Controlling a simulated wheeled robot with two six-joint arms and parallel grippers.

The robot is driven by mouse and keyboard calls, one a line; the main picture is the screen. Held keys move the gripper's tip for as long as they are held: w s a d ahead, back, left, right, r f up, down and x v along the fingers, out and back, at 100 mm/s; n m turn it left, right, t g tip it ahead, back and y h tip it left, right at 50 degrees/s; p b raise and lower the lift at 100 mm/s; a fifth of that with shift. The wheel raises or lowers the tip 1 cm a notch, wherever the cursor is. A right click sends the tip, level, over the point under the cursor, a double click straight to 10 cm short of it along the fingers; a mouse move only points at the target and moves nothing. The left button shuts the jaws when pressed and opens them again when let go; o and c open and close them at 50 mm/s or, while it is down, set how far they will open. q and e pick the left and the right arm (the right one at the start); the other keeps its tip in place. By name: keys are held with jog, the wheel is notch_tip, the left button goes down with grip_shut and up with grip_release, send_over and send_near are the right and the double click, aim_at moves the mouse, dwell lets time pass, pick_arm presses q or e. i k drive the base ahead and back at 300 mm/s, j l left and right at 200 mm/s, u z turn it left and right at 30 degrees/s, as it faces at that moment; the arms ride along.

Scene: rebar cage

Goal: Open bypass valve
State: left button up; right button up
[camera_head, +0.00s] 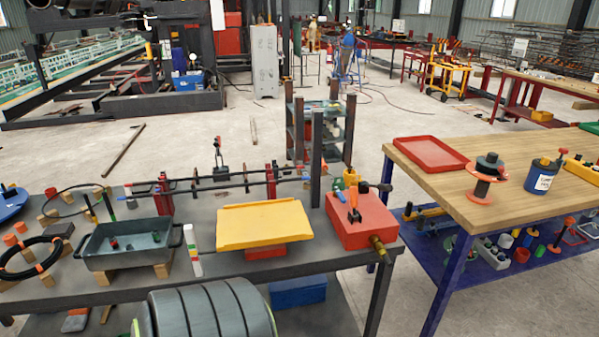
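A red box (362,224) stands at the right end of the dark steel bench (215,285). An upright orange lever (354,200) is on its top, with a small black handle beside it. A brass fitting (379,245) sticks out of its front right corner. The lever looks like a valve handle, but no label is readable and I cannot tell its valve position. Neither of my grippers is in view.
A yellow tray (263,224) sits left of the red box. A grey metal tub (128,243) and black cable coil (30,256) are farther left. Dark posts (316,158) rise behind the box. A wooden-topped table (485,205) stands right, across a gap.

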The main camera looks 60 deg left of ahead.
aim_at(339, 193)
jog(key=j+u, duration=0.15)
jog(key=u, duration=0.25)
jog(key=j+u, duration=0.15)
jog(key=u, duration=0.2)
jog(key=i+j+u, duration=0.1)
jog(key=u, duration=0.3)
jog(key=j+u, duration=0.15)
jog(key=u, duration=0.25)
jog(key=i, duration=0.05)
